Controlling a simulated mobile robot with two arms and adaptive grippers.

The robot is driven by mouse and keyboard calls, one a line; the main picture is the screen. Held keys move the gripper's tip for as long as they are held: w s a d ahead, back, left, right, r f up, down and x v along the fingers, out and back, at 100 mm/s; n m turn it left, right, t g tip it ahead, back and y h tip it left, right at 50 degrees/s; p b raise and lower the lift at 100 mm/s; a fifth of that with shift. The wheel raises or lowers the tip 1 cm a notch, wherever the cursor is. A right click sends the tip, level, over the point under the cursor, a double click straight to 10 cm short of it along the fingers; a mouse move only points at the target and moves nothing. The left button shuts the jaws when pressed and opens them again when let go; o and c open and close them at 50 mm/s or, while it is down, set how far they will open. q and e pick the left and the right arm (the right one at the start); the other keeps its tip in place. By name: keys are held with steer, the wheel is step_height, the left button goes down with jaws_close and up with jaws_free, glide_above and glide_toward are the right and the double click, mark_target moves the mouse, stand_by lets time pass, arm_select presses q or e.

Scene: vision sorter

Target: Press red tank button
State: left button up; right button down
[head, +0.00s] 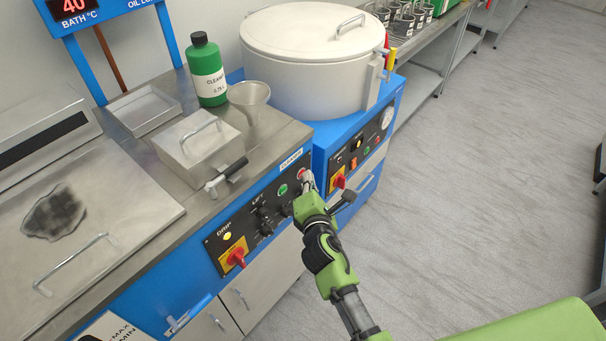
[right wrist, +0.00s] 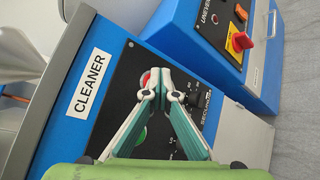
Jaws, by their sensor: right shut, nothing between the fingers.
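The cleaner tank's black control panel (head: 240,224) is on the front of the blue machine, below a CLEANER label (right wrist: 95,80). A red button (head: 302,173) sits at the panel's upper right end. It also shows in the right wrist view (right wrist: 146,78), partly hidden behind my fingertips. My right gripper (head: 308,184) is shut and empty, with its tips right at the red button. I cannot tell whether they touch it. It fills the lower middle of the right wrist view (right wrist: 163,96). My left gripper is not in view.
A green button (head: 283,189) is beside the red one, with black knobs and a red rotary switch (head: 237,256) further left. A second blue machine (head: 355,130) with its own red switch stands to the right.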

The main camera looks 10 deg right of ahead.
stand_by(0.4)
steer(key=shift+s+d+p, duration=0.35)
steer(key=shift+s+d, duration=0.1)
steer(key=shift+s, duration=0.2)
steer(key=s+d, duration=0.1)
steer(key=s, duration=0.1)
steer(key=s+d+p, duration=0.1)
steer(key=s+d, duration=0.1)
stand_by(1.0)
